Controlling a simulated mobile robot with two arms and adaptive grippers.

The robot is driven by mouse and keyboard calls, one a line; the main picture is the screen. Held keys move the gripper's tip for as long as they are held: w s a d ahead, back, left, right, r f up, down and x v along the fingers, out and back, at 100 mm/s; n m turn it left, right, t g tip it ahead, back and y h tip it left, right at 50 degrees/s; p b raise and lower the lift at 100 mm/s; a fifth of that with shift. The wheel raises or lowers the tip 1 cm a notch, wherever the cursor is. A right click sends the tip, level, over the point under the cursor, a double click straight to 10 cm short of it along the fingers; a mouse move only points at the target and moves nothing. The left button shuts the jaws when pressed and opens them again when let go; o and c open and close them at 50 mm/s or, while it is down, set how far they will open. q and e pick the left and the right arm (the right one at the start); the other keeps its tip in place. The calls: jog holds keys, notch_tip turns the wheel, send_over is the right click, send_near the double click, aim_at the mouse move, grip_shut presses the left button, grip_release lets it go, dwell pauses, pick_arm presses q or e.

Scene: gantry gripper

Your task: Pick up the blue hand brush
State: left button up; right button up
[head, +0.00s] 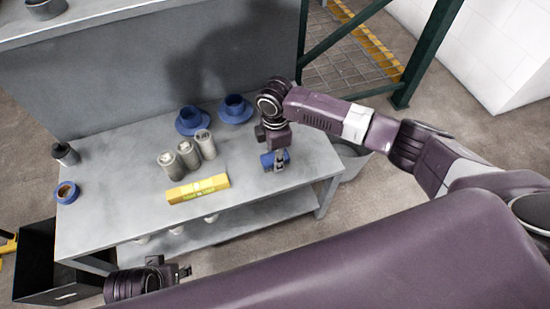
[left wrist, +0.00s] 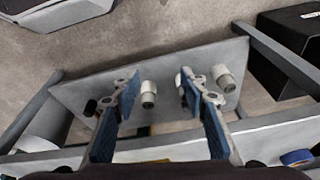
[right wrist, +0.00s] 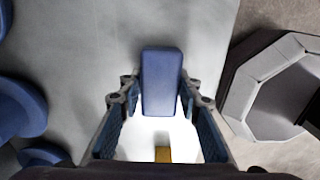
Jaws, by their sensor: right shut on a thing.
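The blue hand brush (head: 266,160) is at the right end of the grey workbench (head: 120,215), partly hidden by my right gripper (head: 277,163). In the right wrist view, the brush shows as a blue block (right wrist: 161,80) between the fingertips of the right gripper (right wrist: 162,100), which is shut on it, pointing down. I cannot tell whether the brush touches the bench top. My left gripper (head: 182,273) is near the bench's front edge, low in the head view. In the left wrist view, the left gripper (left wrist: 158,88) has its fingers wide apart with nothing held between them.
A yellow box (head: 197,189) lies left of the brush, with several grey cans (head: 187,154) behind it. Two blue cups on saucers (head: 236,108) stand at the back. A blue tape roll (head: 66,192) is at the left end. A grey bin (head: 352,160) stands right of the bench.

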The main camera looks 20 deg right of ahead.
jog(key=shift+r+b, duration=0.2)
jog(key=shift+b, duration=0.25)
notch_tip(320, 180, up, 9)
jog(key=p, duration=0.2)
jog(key=shift+w+p, duration=0.1)
jog(key=shift+p, duration=0.3)
pick_arm(q)
jog(key=s+f+g+p, duration=0.1)
jog(key=s+f, duration=0.3)
jog(key=f, duration=0.9)
jog(key=shift+a+f+p, duration=0.2)
jog(key=shift+f+p, duration=0.05)
jog(key=shift+p, duration=0.35)
pick_arm(e)
notch_tip(320, 180, up, 11)
pick_arm(q)
jog(key=shift+w, duration=0.1)
pick_arm(e)
jog(key=o, duration=0.6)
jog(key=shift+c, duration=0.2)
jog(key=c, duration=0.4)
